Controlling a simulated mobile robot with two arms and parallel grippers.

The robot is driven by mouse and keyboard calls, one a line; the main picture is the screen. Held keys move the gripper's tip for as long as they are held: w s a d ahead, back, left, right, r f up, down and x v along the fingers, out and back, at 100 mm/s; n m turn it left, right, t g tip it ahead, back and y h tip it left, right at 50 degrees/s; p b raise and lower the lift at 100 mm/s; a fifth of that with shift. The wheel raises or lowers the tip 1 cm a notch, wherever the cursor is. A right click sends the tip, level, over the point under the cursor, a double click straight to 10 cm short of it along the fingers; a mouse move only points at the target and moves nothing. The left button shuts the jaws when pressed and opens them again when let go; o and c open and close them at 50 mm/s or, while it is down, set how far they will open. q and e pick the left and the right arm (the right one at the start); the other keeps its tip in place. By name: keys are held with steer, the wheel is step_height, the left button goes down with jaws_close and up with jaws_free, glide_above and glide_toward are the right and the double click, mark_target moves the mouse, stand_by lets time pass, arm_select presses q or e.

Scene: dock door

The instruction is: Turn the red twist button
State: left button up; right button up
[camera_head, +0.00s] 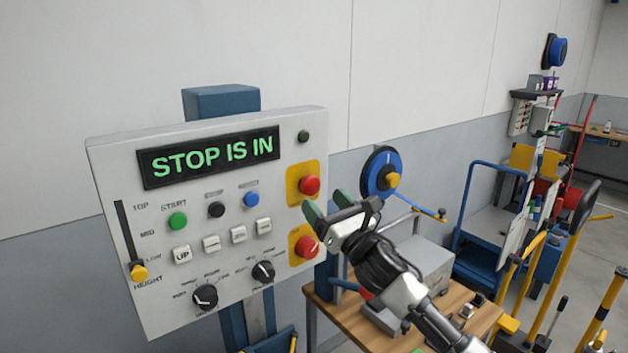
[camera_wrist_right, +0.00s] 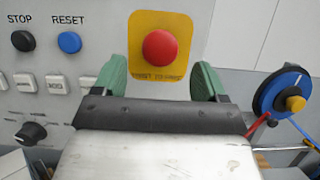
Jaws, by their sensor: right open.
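A white control panel (camera_head: 150,285) carries two red buttons on yellow plates at its right side. The upper red button (camera_head: 309,186) is a plain round cap; the lower red button (camera_head: 306,246) has a pale mark on it. My right gripper (camera_head: 325,207) is open and empty in front of the panel, near the upper button. In the right wrist view the upper red button (camera_wrist_right: 160,46) appears centred beyond the two green fingers, with blurred lettering below it. The fingers do not enclose it. My left gripper is not in view.
The panel's display (camera_head: 210,156) reads "STOP IS IN". Beside the red buttons are a blue button (camera_head: 252,200), a black button (camera_head: 216,210), a green button (camera_head: 178,221) and black knobs.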

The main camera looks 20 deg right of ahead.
mark_target(313, 189)
steer(key=p+x, duration=0.1)
steer(key=x, duration=0.4)
steer(key=shift+h, duration=0.3)
steer(key=c, duration=0.9)
